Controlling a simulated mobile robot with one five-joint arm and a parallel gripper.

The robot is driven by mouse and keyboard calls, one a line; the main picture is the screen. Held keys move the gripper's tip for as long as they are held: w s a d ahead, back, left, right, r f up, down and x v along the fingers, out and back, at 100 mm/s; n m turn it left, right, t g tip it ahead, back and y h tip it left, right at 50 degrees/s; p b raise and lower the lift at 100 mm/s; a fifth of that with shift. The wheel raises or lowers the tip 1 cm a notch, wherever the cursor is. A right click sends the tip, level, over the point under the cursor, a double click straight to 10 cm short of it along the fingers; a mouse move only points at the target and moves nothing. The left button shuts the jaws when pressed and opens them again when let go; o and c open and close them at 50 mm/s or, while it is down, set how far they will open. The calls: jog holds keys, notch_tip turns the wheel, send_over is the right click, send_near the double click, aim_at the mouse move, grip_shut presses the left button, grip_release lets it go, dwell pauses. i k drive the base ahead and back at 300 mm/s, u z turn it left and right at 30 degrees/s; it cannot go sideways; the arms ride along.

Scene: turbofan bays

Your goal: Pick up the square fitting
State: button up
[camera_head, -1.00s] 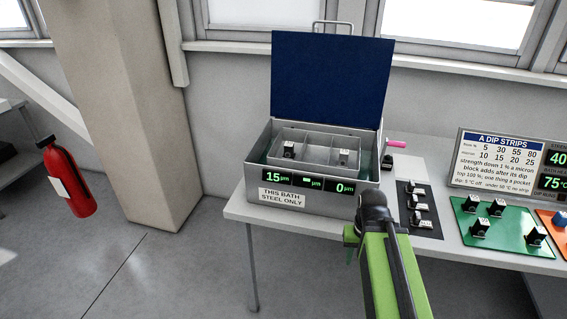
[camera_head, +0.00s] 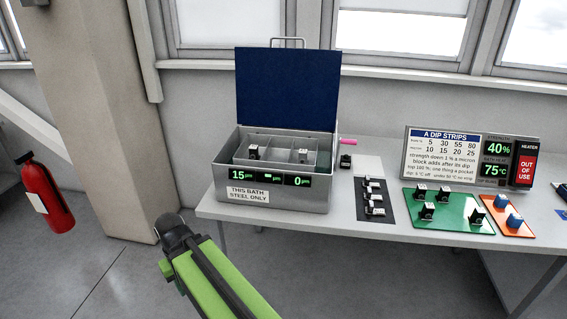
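I cannot tell which piece is the square fitting. Small dark fittings with white tops (camera_head: 420,191) stand on a green mat (camera_head: 452,222) on the bench. More black-and-white fittings (camera_head: 376,198) stand in a column on a dark mat (camera_head: 388,218). Blue fittings (camera_head: 514,221) stand on an orange mat (camera_head: 487,202). One dark block (camera_head: 346,161) is alone beside the bath. Two fittings, one left (camera_head: 253,153) and one right (camera_head: 303,154), sit in separate compartments of the bath's tray.
The metal bath (camera_head: 318,199) has its blue lid (camera_head: 287,90) raised and a label "THIS BATH STEEL ONLY". A sign board (camera_head: 442,178) stands behind the mats. A fire extinguisher (camera_head: 46,195) and a pillar (camera_head: 108,110) are left. The floor before the bench is clear.

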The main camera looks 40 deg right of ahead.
aim_at(302, 154)
jog(key=z, duration=0.1)
jog(key=i, duration=1.25)
